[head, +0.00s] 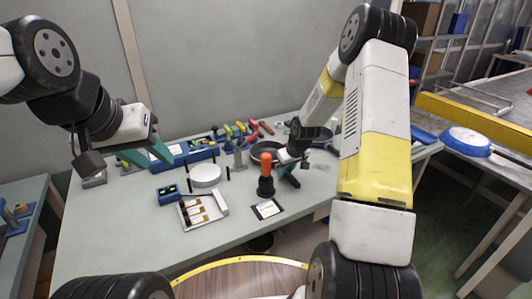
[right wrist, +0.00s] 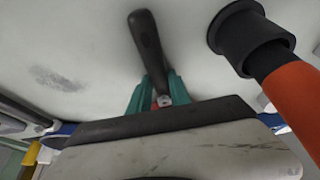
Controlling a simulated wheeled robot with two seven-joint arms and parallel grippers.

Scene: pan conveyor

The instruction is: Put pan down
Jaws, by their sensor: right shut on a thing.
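My right gripper (head: 287,160) is low over the table right of its middle. In the right wrist view its teal fingers (right wrist: 158,95) are shut on a dark pan handle (right wrist: 148,40). The handle (head: 292,181) also shows below the gripper in the head view. A dark round pan (head: 266,147) shows just left of the gripper.
An orange-handled tool (head: 266,163) stands in a black holder near the right gripper; it also shows in the wrist view (right wrist: 295,95). A white round dish (head: 204,175), a tray (head: 218,204) with small parts, a card (head: 267,209) and several coloured tools lie on the table.

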